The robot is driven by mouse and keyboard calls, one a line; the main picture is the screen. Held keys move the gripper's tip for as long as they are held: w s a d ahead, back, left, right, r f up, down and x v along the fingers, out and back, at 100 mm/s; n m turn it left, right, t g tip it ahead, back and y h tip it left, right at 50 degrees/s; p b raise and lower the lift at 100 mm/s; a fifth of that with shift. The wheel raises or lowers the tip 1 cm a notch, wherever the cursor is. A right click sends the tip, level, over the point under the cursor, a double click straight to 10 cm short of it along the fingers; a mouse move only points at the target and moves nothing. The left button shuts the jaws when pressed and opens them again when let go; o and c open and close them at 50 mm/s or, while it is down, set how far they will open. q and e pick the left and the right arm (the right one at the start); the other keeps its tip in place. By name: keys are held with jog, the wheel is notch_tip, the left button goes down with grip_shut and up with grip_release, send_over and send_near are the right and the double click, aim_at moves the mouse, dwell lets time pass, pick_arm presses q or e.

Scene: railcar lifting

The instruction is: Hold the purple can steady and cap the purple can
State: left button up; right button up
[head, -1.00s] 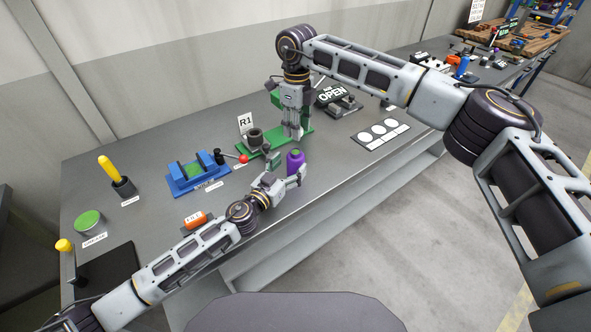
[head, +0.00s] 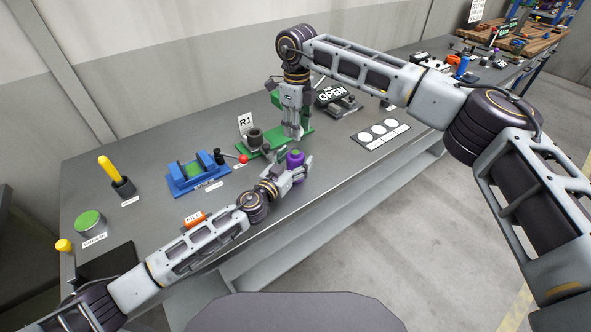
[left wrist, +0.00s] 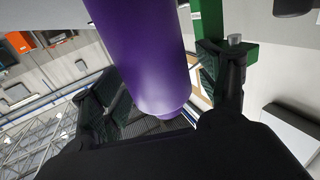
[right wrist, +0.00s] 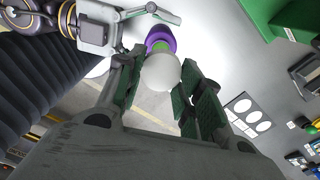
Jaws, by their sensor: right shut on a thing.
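The purple can (head: 295,161) with a green top stands upright near the table's front edge. My left gripper (head: 298,172) is open at the can, coming from the front left. In the left wrist view the can (left wrist: 145,55) lies between its open fingers (left wrist: 165,85); I cannot tell whether they touch it. My right gripper (head: 293,135) points down just behind and above the can. In the right wrist view, its fingers (right wrist: 157,92) are shut on a rounded white cap (right wrist: 160,73). Beyond the cap show the can's purple side (right wrist: 160,38) and green top.
A green fixture (head: 262,146) with a dark cylinder stands behind the can. A blue fixture (head: 188,180) and an orange fuse-like piece (head: 194,218) are to the left. A white-circled plate (head: 381,133) lies to the right. Table between can and plate is clear.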

pick_arm(q)
jog(key=c, duration=1.5)
pick_arm(e)
send_over(296, 152)
jog(key=shift+d+f, duration=0.1)
jog(key=shift+f, duration=2.4)
jog(key=shift+f, duration=0.1)
jog(key=shift+f, duration=0.8)
jog(key=shift+f, duration=0.55)
pick_arm(q)
grip_shut()
pick_arm(e)
jog(key=shift+m, duration=0.3)
